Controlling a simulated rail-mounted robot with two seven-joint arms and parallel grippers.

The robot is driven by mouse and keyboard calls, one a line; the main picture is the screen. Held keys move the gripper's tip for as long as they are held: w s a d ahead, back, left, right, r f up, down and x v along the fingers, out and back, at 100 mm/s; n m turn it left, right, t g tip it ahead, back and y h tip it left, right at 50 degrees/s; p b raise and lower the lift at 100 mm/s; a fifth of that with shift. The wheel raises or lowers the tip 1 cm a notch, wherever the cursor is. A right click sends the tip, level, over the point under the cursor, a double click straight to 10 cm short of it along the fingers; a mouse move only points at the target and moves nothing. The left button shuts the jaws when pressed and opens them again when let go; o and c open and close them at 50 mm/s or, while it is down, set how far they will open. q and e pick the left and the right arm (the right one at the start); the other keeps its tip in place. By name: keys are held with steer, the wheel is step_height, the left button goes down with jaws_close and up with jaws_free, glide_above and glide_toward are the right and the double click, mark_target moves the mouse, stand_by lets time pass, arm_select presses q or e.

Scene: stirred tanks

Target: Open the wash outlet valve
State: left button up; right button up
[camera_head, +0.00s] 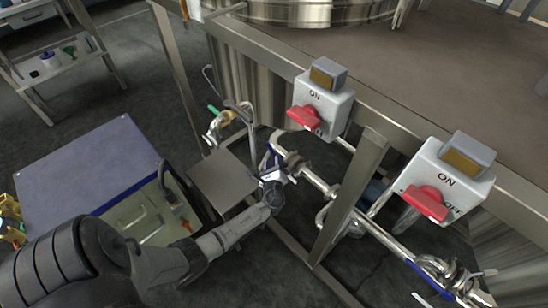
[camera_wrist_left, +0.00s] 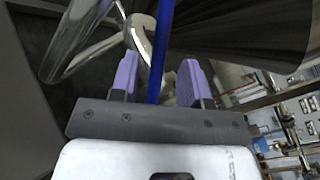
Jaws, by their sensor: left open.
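A valve with a long blue lever handle (camera_wrist_left: 160,50) stands in the left wrist view, on bright metal piping (camera_wrist_left: 88,35). My left gripper (camera_wrist_left: 157,80) is open, with one purple finger on each side of the blue handle; small gaps show, and contact cannot be made out. In the head view my left gripper (camera_head: 272,178) is low beside the steel pipework (camera_head: 315,178), below the tank frame, and largely hides the handle. I cannot read a label naming the wash outlet valve. My right gripper is not in view.
Two switch boxes with red knobs, one left (camera_head: 322,105) and one right (camera_head: 448,180), sit on the frame rail. A frame leg (camera_head: 348,195) stands right of my gripper. A green-handled valve (camera_head: 213,111) is behind left. A blue-topped cabinet (camera_head: 85,175) stands left.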

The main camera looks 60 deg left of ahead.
mark_target(274, 153)
arm_select(q)
steer(key=shift+b+x, duration=0.6)
steer(key=shift+x, duration=1.45)
jaws_close()
